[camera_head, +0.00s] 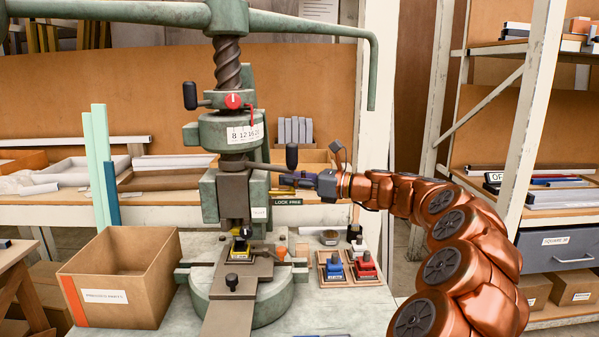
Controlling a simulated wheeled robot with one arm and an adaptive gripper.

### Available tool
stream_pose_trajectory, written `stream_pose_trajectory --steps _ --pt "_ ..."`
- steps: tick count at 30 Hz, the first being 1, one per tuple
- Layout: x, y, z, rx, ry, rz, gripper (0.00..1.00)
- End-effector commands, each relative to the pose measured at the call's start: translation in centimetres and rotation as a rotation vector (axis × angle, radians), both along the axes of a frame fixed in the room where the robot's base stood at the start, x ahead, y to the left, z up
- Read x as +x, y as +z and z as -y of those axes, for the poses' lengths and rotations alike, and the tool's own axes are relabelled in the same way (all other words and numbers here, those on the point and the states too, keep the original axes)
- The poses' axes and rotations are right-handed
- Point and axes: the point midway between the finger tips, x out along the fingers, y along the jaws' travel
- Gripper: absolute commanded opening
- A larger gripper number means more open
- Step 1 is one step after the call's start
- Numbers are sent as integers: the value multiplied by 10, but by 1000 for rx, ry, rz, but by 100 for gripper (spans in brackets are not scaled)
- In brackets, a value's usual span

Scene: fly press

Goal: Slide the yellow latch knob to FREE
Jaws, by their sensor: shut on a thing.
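The green fly press (209,190) stands on the bench with its screw and ram upright. A dark plate marked LOCK FREE (287,201) sits to the right of its ram. My gripper (288,180) reaches in from the right, just above this plate, and is shut at the latch. The yellow latch knob is hidden or too small to make out between the fingers. I cannot tell its exact position along the LOCK to FREE line.
A cardboard box (104,297) stands left of the press. A yellow-and-black block (239,251) sits under the ram. Blue (333,269) and red (364,267) blocks sit in wooden trays at right. A black-knobbed lever (291,156) rises close above my gripper.

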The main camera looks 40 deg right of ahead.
Motion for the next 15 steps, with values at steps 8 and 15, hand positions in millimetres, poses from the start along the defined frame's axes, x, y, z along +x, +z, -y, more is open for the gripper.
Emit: stream_pose_trajectory --steps 8,15 --pt "-1 0 2 0 -3 1 0" --pt "0 0 1 0 0 1 50"
